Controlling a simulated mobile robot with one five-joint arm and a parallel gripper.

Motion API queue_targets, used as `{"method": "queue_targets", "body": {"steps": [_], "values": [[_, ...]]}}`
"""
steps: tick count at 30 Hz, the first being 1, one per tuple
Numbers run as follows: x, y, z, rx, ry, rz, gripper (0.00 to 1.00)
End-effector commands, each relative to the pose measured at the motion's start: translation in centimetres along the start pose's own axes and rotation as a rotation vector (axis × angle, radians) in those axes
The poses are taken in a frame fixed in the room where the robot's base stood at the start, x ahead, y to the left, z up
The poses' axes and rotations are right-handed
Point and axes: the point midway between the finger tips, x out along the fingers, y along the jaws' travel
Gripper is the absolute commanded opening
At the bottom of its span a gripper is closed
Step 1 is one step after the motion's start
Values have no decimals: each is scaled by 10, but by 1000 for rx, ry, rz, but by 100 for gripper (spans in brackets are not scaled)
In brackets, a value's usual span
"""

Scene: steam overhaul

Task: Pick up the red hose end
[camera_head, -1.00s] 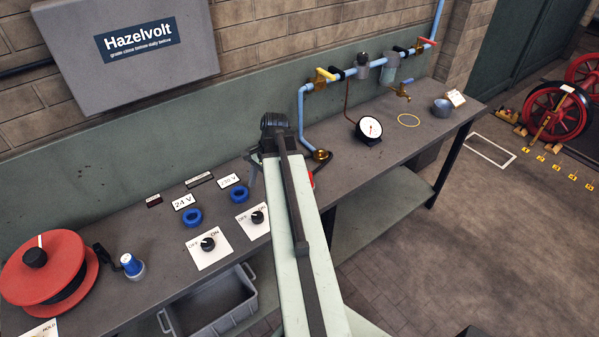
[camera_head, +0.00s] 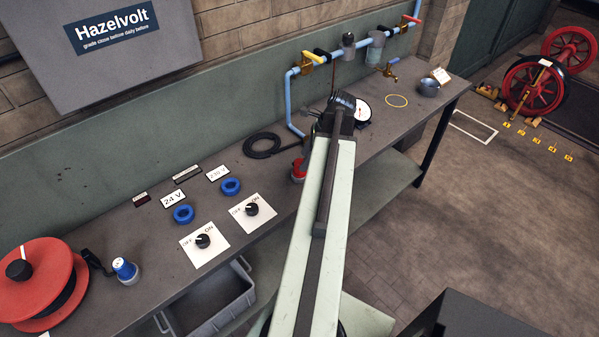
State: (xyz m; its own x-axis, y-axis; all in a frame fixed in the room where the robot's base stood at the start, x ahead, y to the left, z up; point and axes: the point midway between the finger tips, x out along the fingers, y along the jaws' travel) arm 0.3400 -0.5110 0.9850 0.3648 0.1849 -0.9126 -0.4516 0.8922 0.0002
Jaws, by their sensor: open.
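The red hose end (camera_head: 298,171) is on the bench just left of my arm, and the arm hides part of it. A black hose (camera_head: 261,147) lies coiled on the bench to its left, toward the back panel. My gripper (camera_head: 335,112) is at the far end of my pale arm, over the bench, beyond and to the right of the red hose end. Its jaws are open and mostly hidden behind the dark wrist. The red hose end is apart from it.
A blue pipe (camera_head: 289,100) with valves runs along the back, close to my wrist. A round gauge (camera_head: 363,112) stands just right of it. Two blue rings (camera_head: 183,214), switch plates (camera_head: 204,243) and a red reel (camera_head: 40,280) occupy the left bench. A grey bin (camera_head: 222,303) sits below.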

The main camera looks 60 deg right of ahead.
Motion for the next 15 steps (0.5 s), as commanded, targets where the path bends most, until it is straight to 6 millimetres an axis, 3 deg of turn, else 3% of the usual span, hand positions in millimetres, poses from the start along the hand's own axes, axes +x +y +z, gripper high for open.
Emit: {"method": "queue_targets", "body": {"steps": [7, 15], "values": [[47, 1, 0, 0, 0, 0, 59], [46, 0, 3, 1, 0, -1, 59]]}}
